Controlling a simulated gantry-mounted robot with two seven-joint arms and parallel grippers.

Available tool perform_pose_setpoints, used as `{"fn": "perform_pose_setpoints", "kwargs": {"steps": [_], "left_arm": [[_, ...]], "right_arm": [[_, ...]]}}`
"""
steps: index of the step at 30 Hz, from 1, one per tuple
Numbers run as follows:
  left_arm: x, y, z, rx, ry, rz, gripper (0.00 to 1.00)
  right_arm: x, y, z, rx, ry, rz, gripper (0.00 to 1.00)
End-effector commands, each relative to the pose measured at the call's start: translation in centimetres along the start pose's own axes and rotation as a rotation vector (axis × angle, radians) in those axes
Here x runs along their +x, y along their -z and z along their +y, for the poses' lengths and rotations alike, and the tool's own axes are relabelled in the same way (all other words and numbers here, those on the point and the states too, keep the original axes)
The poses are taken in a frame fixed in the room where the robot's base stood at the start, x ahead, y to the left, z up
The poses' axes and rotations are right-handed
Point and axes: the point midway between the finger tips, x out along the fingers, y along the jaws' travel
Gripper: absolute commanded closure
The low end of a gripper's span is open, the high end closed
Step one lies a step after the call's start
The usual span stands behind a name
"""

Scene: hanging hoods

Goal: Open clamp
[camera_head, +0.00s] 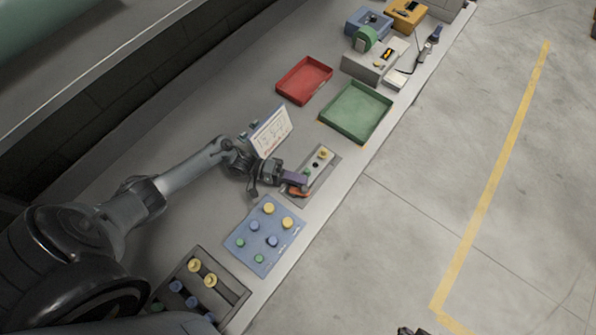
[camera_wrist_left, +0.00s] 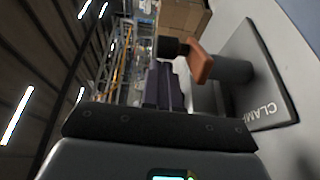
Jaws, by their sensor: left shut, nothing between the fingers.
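The clamp panel is a narrow grey plate (camera_head: 326,164) on the bench, with small yellow and dark knobs. An orange clamp handle (camera_head: 299,192) sits at its near end. In the left wrist view the plate (camera_wrist_left: 262,75) reads "CLAM", the rest cut off, and the orange handle (camera_wrist_left: 201,64) stands out from a grey post. My left gripper (camera_head: 298,180) is shut and empty, right by the handle; its dark fingers (camera_wrist_left: 163,85) are together in the wrist view. Whether they touch the handle I cannot tell. A dark piece at the bottom edge may be my right gripper (camera_head: 417,331).
A blue panel (camera_head: 262,232) with yellow, blue and green knobs lies nearer. A dark knob box (camera_head: 225,284) is at the near end. A white sign (camera_head: 271,132) stands behind my gripper. Green (camera_head: 357,112) and red (camera_head: 304,80) trays lie beyond. Open floor is to the right.

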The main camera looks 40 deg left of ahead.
Motion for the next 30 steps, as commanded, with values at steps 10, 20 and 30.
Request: {"fn": "perform_pose_setpoints", "kwargs": {"steps": [10, 20, 30], "left_arm": [[0.0, 0.0, 0.0, 0.0, 0.0, 0.0, 1.0], [0.0, 0.0, 0.0, 0.0, 0.0, 0.0, 1.0], [-1.0, 0.0, -0.1, 0.0, 0.002, 0.001, 1.0]], "right_arm": [[0.0, 0.0, 0.0, -0.001, -0.001, 0.0, 1.0], [0.0, 0.0, 0.2, -0.008, -0.006, 0.0, 1.0], [0.2, -0.1, 0.2, -0.008, -0.006, 0.0, 1.0]]}}
